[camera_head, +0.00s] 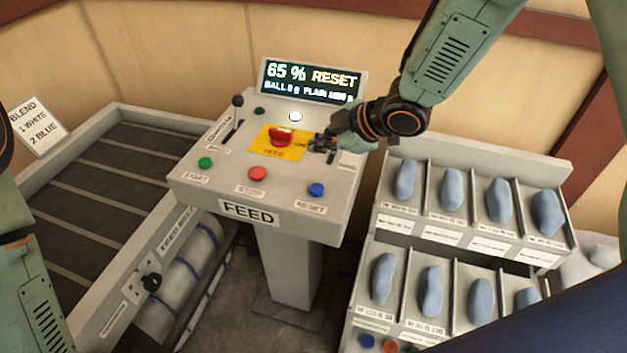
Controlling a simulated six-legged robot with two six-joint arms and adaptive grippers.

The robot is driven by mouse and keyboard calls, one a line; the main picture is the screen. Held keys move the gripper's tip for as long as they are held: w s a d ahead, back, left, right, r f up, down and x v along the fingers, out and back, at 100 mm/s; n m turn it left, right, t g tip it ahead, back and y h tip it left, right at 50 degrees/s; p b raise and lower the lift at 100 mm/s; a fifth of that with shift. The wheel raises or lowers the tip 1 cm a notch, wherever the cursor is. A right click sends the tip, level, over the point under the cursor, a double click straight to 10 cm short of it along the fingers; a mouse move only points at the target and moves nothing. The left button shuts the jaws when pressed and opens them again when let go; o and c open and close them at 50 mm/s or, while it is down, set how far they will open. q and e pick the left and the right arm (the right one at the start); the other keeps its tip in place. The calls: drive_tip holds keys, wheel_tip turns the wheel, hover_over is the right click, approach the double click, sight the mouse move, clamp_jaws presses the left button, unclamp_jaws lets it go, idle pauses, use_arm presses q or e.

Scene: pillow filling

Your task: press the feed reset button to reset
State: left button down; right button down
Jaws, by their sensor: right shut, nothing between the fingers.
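The feed console (217,183) is a grey slanted box on a pedestal, labelled FEED. The blue button (316,190) above the RESET label is at its front right corner. A red STOP button (258,173) is at the front middle and a green button (205,163) at the front left. My right gripper (318,146) is shut and empty, over the panel's right side, behind the blue button and apart from it. It is beside the red knob (281,135) on a yellow plate; whether it touches the panel is unclear. My left arm shows at the left edge, its gripper out of view.
A display (313,82) behind the panel reads 65 % RESET. A white lamp (295,117) is lit. A feed belt (93,183) lies to the left. A rack (475,239) with blue-grey pillows stands to the right. The space before the blue button is clear.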

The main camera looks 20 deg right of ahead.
drive_tip(key=b, duration=0.8)
hover_over(320, 190)
wheel_tip(320, 190, down, 8)
drive_tip(key=shift+f, duration=0.15)
drive_tip(key=shift+w+f, duration=0.1)
drive_tip(key=shift+f, duration=0.4)
drive_tip(key=shift+a+r+n, duration=0.1)
drive_tip(key=shift+n, duration=0.2)
idle(0.6)
